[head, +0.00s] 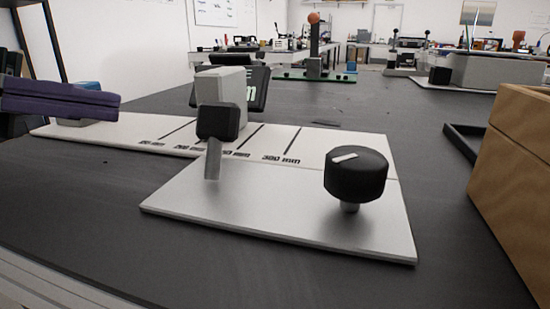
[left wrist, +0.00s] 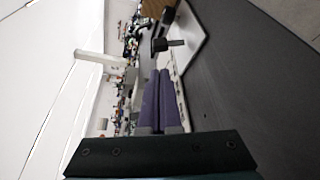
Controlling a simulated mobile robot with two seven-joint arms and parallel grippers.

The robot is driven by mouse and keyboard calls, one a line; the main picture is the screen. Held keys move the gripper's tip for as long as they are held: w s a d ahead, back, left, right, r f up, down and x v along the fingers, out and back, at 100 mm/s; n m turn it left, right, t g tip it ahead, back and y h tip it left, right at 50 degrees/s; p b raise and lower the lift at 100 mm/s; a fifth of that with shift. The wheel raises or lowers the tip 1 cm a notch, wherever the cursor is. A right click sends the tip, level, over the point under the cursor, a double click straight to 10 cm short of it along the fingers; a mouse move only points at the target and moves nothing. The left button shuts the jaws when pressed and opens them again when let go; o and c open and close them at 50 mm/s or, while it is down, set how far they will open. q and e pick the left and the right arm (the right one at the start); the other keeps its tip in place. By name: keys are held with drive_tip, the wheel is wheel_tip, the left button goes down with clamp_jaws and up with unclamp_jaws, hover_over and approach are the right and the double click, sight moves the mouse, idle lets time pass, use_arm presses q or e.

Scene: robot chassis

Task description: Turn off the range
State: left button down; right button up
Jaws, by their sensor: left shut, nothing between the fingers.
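A light plate (head: 270,215) lies on the dark table. A round black knob (head: 355,178) with a white mark stands on a short post at its right. A black-capped lever (head: 217,122) rises from its left side, tilted slightly. My left gripper (head: 118,102), with purple fingers, is shut and empty at the left, apart from lever and knob. In the left wrist view its fingers (left wrist: 160,98) lie together, pointing toward the lever (left wrist: 160,44), with the knob (left wrist: 168,16) beyond. My right gripper is not in view.
Behind the plate is a white strip (head: 310,143) with millimetre marks, bearing a grey block (head: 230,85). A black screen-like device stands behind the block. A brown wooden box (head: 515,170) stands at the right. The dark table left of the plate is clear.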

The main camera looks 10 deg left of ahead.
sight(218, 122)
use_arm(q)
drive_tip(key=shift+w+a+f, duration=0.15)
drive_tip(key=shift+w+f, duration=0.05)
drive_tip(key=shift+w, duration=0.05)
drive_tip(key=shift+r, duration=0.15)
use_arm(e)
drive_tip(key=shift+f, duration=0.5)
use_arm(q)
drive_tip(key=b+x, duration=0.2)
drive_tip(key=x, duration=0.8)
drive_tip(key=shift+r, duration=0.1)
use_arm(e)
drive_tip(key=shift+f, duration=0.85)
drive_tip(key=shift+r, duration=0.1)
